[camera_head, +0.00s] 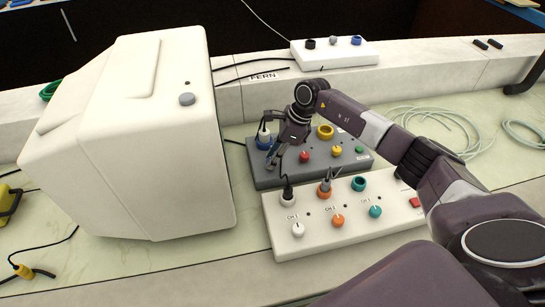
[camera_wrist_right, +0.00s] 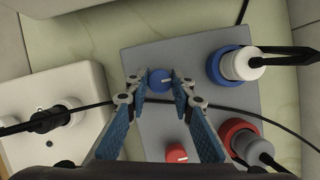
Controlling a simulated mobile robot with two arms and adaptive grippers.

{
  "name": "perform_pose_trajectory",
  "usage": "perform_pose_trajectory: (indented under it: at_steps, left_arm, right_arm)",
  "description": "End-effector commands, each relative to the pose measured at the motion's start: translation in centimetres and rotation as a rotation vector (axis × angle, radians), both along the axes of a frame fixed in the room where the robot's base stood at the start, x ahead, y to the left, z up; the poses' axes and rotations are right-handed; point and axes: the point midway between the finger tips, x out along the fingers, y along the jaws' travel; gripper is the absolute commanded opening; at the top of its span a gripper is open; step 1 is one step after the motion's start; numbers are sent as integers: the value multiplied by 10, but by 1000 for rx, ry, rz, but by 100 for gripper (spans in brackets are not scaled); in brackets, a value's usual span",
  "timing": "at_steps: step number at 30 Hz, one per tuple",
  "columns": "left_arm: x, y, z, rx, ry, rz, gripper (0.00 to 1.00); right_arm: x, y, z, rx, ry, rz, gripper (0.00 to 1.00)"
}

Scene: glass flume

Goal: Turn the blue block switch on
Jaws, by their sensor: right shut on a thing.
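The blue switch (camera_wrist_right: 159,80) is a round knob with a pale pointer mark, on the grey block (camera_wrist_right: 150,125); in the wrist view the mark points to the right. My right gripper (camera_wrist_right: 161,82) has one finger on each side of this knob and is shut on it. In the head view my right gripper (camera_head: 276,158) reaches down over the left part of the grey block (camera_head: 262,178) and hides most of the blue knob. My left gripper is not in view.
The grey block also has red (camera_head: 305,155), yellow (camera_head: 336,151) and green (camera_head: 359,149) knobs. A white plug (camera_head: 263,133) sits in its blue socket. A white block (camera_head: 340,240) with knobs and cables is in front. A large white housing (camera_head: 130,140) stands close on the left.

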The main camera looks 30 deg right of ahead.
Motion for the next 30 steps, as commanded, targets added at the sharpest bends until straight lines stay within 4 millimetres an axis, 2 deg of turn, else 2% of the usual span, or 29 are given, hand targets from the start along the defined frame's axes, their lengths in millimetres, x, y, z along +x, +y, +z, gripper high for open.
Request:
perform_pose_trajectory:
  at_steps: [8,14,30]
  left_arm:
    - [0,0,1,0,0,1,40]
    - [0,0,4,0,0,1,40]
    - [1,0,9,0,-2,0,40]
  right_arm:
    - [0,0,1,-1,-1,-29,0]
    - [-1,0,2,-1,-2,-124,0]
    - [-1,3,2,0,-5,-606,0]
